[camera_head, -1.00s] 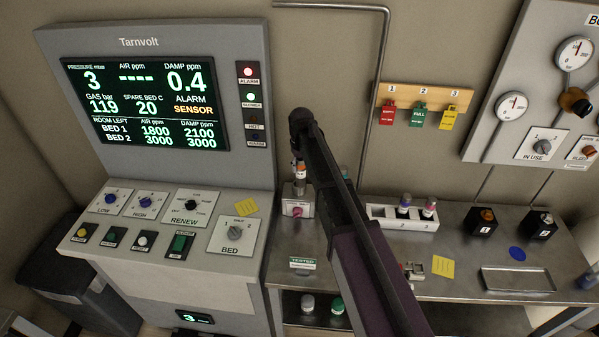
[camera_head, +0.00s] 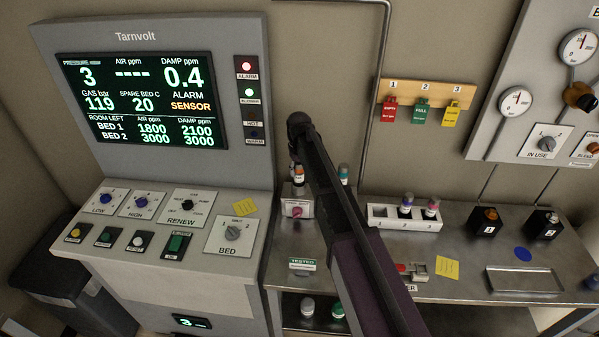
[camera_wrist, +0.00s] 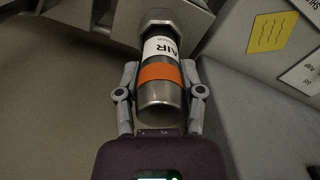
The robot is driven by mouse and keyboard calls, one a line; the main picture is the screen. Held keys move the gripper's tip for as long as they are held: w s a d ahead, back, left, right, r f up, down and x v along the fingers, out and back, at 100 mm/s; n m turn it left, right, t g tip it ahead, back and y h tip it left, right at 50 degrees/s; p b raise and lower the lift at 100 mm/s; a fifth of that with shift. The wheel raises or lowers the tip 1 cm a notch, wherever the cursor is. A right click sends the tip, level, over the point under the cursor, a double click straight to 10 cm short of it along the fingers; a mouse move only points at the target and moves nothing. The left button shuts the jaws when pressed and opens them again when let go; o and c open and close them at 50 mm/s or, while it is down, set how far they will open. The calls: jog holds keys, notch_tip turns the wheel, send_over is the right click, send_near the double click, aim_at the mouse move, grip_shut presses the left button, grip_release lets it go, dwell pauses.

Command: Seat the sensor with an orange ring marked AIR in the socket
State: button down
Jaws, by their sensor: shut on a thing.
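The sensor is a metal cylinder with an orange ring (camera_wrist: 160,73) and a white label reading AIR. My gripper (camera_wrist: 160,90) is shut on it, one finger on each side of the ring. In the head view the sensor (camera_head: 298,173) shows small beside my dark arm, above a grey block with a pinkish-red knob (camera_head: 297,211) on the bench. My arm hides part of that area. I cannot tell which opening is the socket, or whether the sensor touches the block. The wrist view shows a grey metal part beyond the sensor's far end.
A teal-ringed item (camera_head: 343,173) stands just right of my arm. A white rack (camera_head: 378,217) holds two ringed cylinders. A metal tray (camera_head: 525,281) and black blocks (camera_head: 487,223) are further right. The Tarnvolt console (camera_head: 150,90) stands left, its AIR reading dashed and SENSOR alarm lit.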

jog(key=shift+f, duration=0.15)
jog(key=shift+c, duration=1.1)
grip_release()
jog(key=shift+r, duration=0.2)
notch_tip(320, 180, up, 12)
jog(key=p, duration=1.2)
